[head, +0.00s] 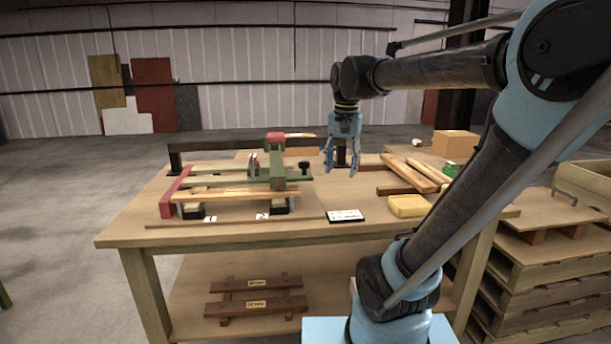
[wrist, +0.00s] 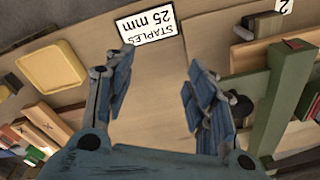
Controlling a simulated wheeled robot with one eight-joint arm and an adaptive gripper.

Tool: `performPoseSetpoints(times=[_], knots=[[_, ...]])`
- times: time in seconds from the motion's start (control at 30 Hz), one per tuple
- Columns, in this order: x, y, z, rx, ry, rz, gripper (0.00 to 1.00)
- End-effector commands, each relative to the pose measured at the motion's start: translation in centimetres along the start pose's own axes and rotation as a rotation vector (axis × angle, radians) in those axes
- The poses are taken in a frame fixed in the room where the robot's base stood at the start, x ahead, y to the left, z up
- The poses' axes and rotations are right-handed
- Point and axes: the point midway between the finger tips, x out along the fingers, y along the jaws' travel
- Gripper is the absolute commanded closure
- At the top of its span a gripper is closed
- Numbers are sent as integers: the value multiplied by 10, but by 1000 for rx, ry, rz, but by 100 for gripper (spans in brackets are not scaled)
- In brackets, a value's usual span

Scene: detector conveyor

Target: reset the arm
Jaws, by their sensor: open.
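My gripper (head: 341,160) hangs pointing down above the wooden workbench (head: 130,228), right of the green tool. Its blue fingers are apart with nothing between them. In the wrist view my gripper (wrist: 158,90) shows spread fingers over bare bench top. My arm reaches from the lower right, up to an elbow at the upper right, then left to the wrist.
A green clamp-like tool (head: 276,168) stands over light wood strips at left. A "STAPLES 25 mm" card (head: 346,216), a yellow tray (head: 408,206), loose boards (head: 415,172) and a cardboard box (head: 455,143) lie around the bench. Stacked pallets (head: 540,270) stand at right.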

Motion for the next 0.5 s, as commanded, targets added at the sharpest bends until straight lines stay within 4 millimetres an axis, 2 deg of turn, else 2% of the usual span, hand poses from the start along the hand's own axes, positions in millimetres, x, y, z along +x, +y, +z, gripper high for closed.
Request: performPoseSetpoints(times=[0.03,0.2,0.5], knots=[[15,16,9,-23,9,-4,49],[62,58,36,-126,39,-11,49],[151,118,87,-302,93,-8,49]])
